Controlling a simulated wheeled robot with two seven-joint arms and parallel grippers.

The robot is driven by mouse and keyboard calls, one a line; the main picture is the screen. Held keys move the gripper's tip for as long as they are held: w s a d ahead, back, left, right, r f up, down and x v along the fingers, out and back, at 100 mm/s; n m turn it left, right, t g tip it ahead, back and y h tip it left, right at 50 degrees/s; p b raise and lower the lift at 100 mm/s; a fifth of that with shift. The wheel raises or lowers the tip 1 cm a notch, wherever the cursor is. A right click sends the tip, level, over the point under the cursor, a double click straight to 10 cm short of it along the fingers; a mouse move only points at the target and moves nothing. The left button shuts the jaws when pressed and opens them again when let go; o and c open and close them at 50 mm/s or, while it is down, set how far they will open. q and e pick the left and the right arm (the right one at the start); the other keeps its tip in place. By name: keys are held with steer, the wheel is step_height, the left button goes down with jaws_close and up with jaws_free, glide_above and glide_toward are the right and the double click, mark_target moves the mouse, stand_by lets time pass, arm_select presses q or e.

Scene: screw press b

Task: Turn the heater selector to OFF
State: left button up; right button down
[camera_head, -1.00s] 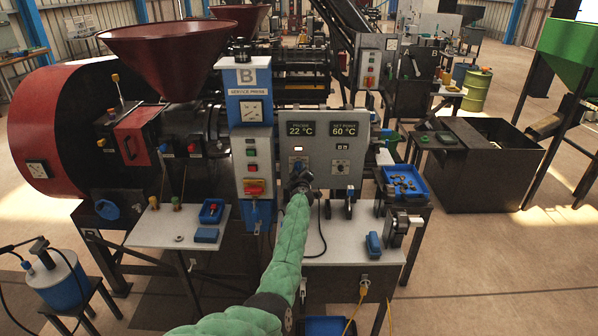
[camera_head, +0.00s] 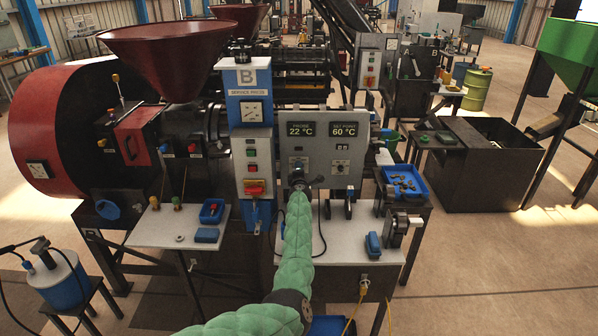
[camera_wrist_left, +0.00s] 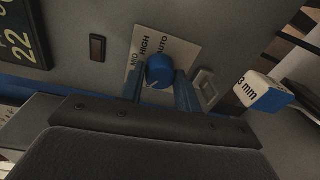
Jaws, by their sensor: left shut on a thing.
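The heater selector is a round blue knob (camera_wrist_left: 160,70) on a pale label plate (camera_wrist_left: 182,52) in the left wrist view. MID, HIGH and AUTO can be read around it; the OFF mark is not visible. My left gripper (camera_wrist_left: 158,92) has one finger on each side of the knob and is shut on it. I cannot tell for sure which mark the knob points at. My right gripper is not in view.
The panel displays (camera_head: 300,129) read 22 °C and 60 °C. The red and green button column (camera_head: 253,170) stands close left of my gripper. A white bench (camera_head: 345,245) below carries black clamps and a blue block (camera_head: 373,243). A blue tray (camera_head: 418,194) is at right.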

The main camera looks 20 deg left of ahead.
arm_select(q)
steer(key=n, duration=0.4)
steer(key=shift+r, duration=0.1)
stand_by(0.7)
steer(key=o, duration=1)
steer(key=shift+w, duration=0.1)
